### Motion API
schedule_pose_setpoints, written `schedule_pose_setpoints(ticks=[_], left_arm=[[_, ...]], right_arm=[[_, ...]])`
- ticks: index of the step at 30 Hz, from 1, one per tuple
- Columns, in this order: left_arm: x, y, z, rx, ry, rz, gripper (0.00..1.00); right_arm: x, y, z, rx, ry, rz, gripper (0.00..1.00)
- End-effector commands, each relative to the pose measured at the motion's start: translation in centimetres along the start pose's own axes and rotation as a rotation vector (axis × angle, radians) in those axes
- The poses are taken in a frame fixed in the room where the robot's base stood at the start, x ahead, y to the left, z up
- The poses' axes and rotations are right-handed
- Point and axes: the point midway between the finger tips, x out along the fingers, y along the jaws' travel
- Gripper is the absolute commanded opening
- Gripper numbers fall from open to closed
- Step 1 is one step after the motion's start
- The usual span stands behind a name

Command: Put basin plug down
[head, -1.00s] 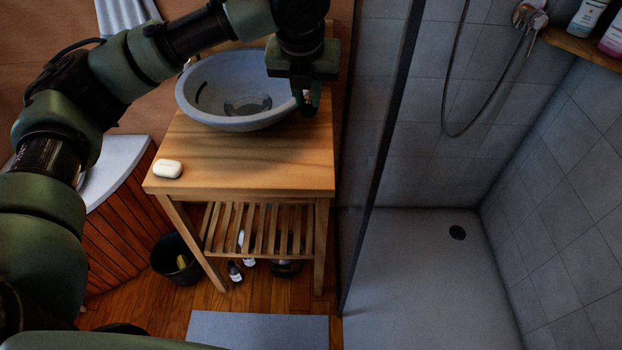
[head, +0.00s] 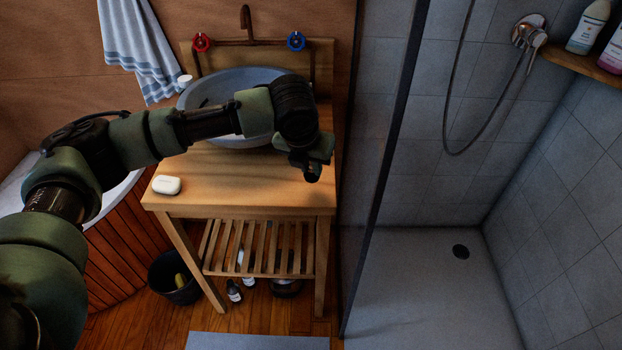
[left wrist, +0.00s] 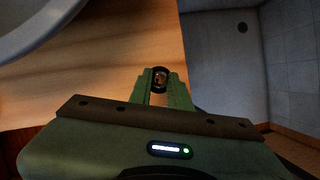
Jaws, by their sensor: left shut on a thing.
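My left gripper (head: 313,172) is over the right front part of the wooden washstand top (head: 225,180), in front of the basin. In the left wrist view its fingers (left wrist: 161,90) are shut on a small dark round thing, the basin plug (left wrist: 160,77). The plug is held at the fingertips with the wooden top behind it. In the head view I cannot make the plug out clearly, nor its height above the wood. The grey basin (head: 215,83) stands at the back of the top, partly hidden by my arm. My right gripper is not in view.
A white soap bar (head: 166,185) lies at the top's front left corner. A tap (head: 246,22) with red (head: 201,42) and blue (head: 296,41) handles rises behind the basin. The shower glass edge (head: 385,150) is close on the right. The front middle of the top is clear.

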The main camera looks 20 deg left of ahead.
Motion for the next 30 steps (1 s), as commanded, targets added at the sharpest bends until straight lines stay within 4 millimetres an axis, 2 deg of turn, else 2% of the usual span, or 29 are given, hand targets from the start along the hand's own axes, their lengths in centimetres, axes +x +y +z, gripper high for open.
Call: schedule_pose_setpoints(ticks=[5,11,21,22,24,30], left_arm=[[1.3,0.0,-0.6,0.000,0.002,0.000,0.00],[3.9,0.0,-1.7,-0.001,0.001,0.001,0.00],[4.2,0.0,-1.8,0.000,0.001,0.000,0.00],[4.3,0.0,-1.8,0.000,0.001,0.000,0.21],[4.3,0.0,-1.8,0.000,0.000,0.000,0.40],[4.3,0.0,-1.8,0.000,0.000,0.000,0.40]], right_arm=[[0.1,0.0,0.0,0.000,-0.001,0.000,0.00],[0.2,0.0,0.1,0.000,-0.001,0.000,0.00],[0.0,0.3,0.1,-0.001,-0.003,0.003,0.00],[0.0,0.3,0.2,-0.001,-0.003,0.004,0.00],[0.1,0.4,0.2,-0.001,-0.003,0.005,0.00],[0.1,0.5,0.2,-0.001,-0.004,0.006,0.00]])
